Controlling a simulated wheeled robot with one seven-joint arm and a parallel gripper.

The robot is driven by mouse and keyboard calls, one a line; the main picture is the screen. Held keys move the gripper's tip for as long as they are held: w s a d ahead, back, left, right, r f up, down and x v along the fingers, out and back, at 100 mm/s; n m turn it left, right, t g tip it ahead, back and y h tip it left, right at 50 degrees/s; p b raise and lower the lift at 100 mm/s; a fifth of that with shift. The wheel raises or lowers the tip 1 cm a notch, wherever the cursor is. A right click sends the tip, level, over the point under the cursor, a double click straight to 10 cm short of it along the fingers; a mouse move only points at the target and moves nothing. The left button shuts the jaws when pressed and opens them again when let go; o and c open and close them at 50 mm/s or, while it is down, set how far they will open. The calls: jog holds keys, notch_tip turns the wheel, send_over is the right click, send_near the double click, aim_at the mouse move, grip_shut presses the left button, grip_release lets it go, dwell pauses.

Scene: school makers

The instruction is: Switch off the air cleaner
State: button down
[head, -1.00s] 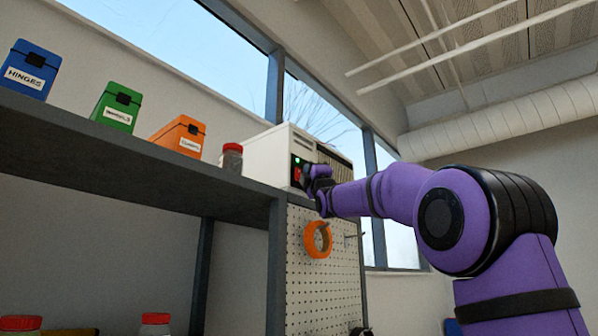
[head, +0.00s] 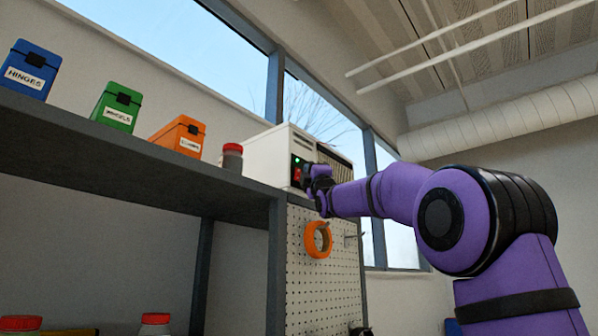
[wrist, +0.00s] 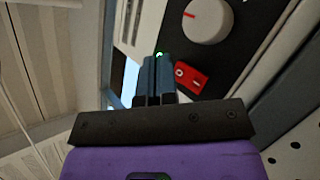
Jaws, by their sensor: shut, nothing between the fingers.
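The air cleaner (head: 268,156) is a white box with a dark control panel at the right end of the high shelf. A green light glows on its panel. In the wrist view the panel (wrist: 243,60) carries a white knob (wrist: 207,20), a red rocker switch (wrist: 190,78) and the lit green light (wrist: 159,54). My gripper (wrist: 158,60) is shut and empty, its fingertips pointing at the panel just left of the red switch in that view. In the head view my gripper (head: 308,176) is at the panel and partly hides it. I cannot tell whether the fingertips touch it.
On the shelf (head: 130,152), left of the air cleaner, stand a red-lidded jar (head: 232,158) and orange (head: 180,136), green (head: 117,107) and blue (head: 30,70) boxes. A pegboard (head: 325,280) with an orange tape roll (head: 318,240) is below my gripper.

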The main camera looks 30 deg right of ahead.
jog(key=shift+w, duration=0.1)
jog(key=shift+w+a, duration=0.1)
jog(key=shift+w, duration=0.2)
jog(key=shift+w+a+r, duration=0.1)
jog(key=shift+w+a, duration=0.05)
jog(key=shift+w, duration=0.1)
dwell(0.8)
jog(key=shift+s, duration=0.1)
jog(key=shift+s+d, duration=0.3)
jog(key=shift+s, duration=0.25)
dwell(0.3)
jog(key=s, duration=0.1)
jog(key=s+d, duration=0.1)
jog(key=s, duration=0.2)
jog(key=shift+s+d+f, duration=0.3)
jog(key=shift+s+f, duration=0.05)
jog(key=shift+f, duration=0.05)
dwell(0.5)
